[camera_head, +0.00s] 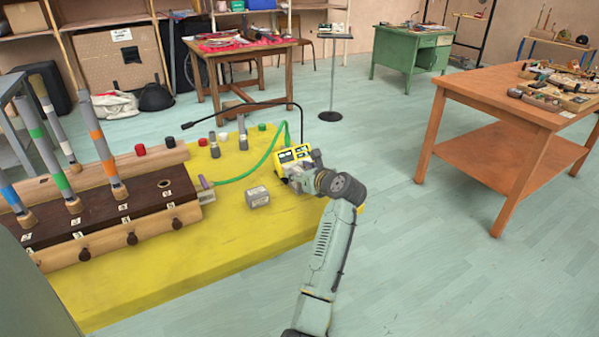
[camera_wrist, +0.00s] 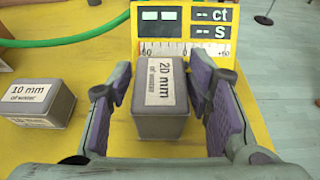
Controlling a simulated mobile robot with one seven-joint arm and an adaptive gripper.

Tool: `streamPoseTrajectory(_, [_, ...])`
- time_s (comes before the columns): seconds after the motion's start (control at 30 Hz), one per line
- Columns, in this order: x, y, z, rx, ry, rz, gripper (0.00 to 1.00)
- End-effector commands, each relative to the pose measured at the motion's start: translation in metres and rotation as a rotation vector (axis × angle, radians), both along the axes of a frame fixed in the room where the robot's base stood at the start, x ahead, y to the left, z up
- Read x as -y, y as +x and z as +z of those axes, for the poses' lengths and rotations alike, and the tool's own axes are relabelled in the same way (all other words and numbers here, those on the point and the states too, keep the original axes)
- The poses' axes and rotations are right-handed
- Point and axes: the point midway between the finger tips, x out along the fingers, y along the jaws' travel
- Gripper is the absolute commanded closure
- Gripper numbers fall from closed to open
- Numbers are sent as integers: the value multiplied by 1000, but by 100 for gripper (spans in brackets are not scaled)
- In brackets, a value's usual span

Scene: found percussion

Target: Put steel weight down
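A grey steel weight (camera_wrist: 163,112) labelled "20 mm of water" stands upright between my gripper's (camera_wrist: 160,82) purple-padded fingers in the wrist view. The fingers lie very close to its two sides; whether both pads touch it is unclear.
A yellow display box (camera_wrist: 185,28) with a scale stands just beyond the weight. A green hose (camera_head: 255,168) curves on the left. A dark wooden box with upright tubes (camera_head: 110,215) fills the left side. Yellow surface is clear in front.

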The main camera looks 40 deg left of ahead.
Motion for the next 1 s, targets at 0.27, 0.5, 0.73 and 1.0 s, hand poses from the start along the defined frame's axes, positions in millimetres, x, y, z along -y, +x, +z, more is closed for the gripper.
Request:
streamPoseTrajectory(0.27, [0,0,0,0,0,0,43])
streamPoseTrajectory(0.5, [4,-1,3,1,1,-2,43])
streamPoseTrajectory(0.73, [40,-15,16,4,3,-4,43])
streamPoseTrajectory(1.0, [86,-35,35,3,1,-2,43])
